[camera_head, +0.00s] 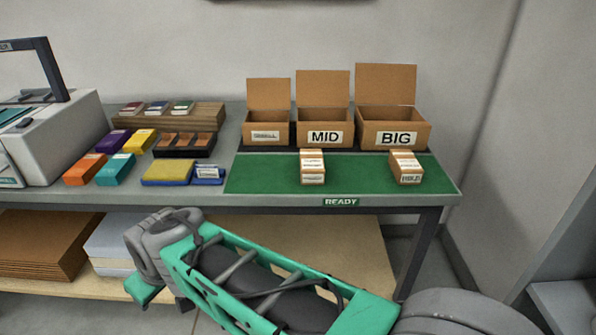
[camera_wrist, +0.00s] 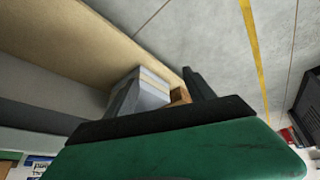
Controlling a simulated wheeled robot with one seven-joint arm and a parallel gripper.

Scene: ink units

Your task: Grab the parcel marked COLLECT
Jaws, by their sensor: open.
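Two small brown parcels with white labels stand on the green mat (camera_head: 260,175) marked READY. The left parcel (camera_head: 312,167) has a label too small to read. The right parcel (camera_head: 405,168) has a label that seems to read HOLD. I cannot make out the word COLLECT on either. My gripper (camera_wrist: 160,86) is open in the wrist view, with its two dark fingers apart and nothing held between them. Neither parcel shows in the wrist view. In the head view my arm lies low in front of the table, and the fingers cannot be made out there.
Coloured ink boxes (camera_head: 115,169), a yellow-and-blue pad (camera_head: 168,172) and a printer (camera_head: 60,135) fill the table's left. The lower shelf (camera_head: 300,250) holds cardboard (camera_head: 40,245) and a pale stack (camera_head: 110,245).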

